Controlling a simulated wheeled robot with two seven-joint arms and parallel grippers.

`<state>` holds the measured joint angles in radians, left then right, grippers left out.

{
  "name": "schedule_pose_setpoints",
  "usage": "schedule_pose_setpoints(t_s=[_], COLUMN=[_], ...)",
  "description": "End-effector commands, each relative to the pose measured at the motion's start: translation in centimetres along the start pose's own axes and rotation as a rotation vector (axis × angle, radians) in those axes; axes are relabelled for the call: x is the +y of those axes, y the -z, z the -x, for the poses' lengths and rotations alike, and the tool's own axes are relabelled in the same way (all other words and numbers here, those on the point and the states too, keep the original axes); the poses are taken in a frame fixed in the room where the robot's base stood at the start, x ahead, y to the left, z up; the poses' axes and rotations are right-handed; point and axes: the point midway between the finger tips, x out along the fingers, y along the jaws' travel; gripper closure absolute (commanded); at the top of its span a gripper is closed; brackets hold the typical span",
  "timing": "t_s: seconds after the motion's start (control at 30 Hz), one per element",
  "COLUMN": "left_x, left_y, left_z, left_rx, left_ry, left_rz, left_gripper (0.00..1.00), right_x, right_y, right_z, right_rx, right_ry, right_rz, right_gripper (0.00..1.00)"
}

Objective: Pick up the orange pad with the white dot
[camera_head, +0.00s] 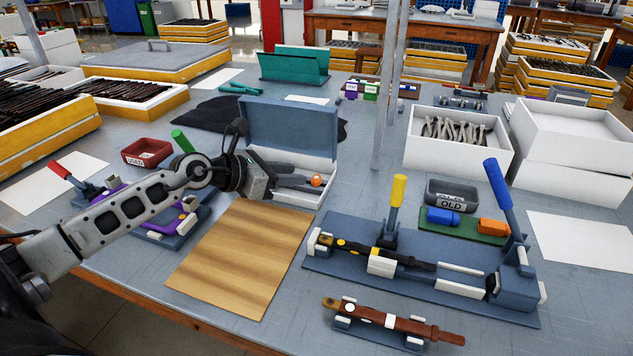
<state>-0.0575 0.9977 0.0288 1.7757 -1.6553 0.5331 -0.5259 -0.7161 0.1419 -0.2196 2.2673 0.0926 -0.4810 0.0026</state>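My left gripper (306,182) reaches in from the left, with its fingers over the open white box (292,196) with a raised blue lid (290,128). A small orange piece (316,180) shows at its fingertips, with a paler spot on it. It looks like the orange pad, but at this size I cannot tell whether the fingers hold it or are only beside it. An orange block (493,227) lies beside a blue block (443,217) on a green mat (470,237); no white dot is clear on it. My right gripper is not in view.
A bare wooden board (235,262) lies in front of the box. A blue fixture (345,258) with yellow and blue levers stands to the right, with a brown temple piece (400,322) on a holder in front. A grey "OLD" tray (452,196) and a red tray (146,153) stand nearby.

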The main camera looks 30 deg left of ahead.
Motion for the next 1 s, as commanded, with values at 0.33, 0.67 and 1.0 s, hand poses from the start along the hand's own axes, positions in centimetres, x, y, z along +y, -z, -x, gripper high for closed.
schedule_pose_setpoints(t_s=[0.33,0.67,1.0], left_x=[0.2,0.2,0.2], left_y=[0.7,0.9,0.9], left_z=[-3.1,-5.9,-5.8], left_rx=[-0.003,0.002,0.002], left_ry=[0.001,0.001,0.001], left_rz=[0.004,-0.001,-0.001], left_gripper=[0.67,0.67,1.0], right_x=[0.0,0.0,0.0], right_y=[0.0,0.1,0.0], right_z=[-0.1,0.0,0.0], right_rx=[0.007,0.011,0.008], right_ry=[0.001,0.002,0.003], right_rz=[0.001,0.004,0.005], right_gripper=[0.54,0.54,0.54])
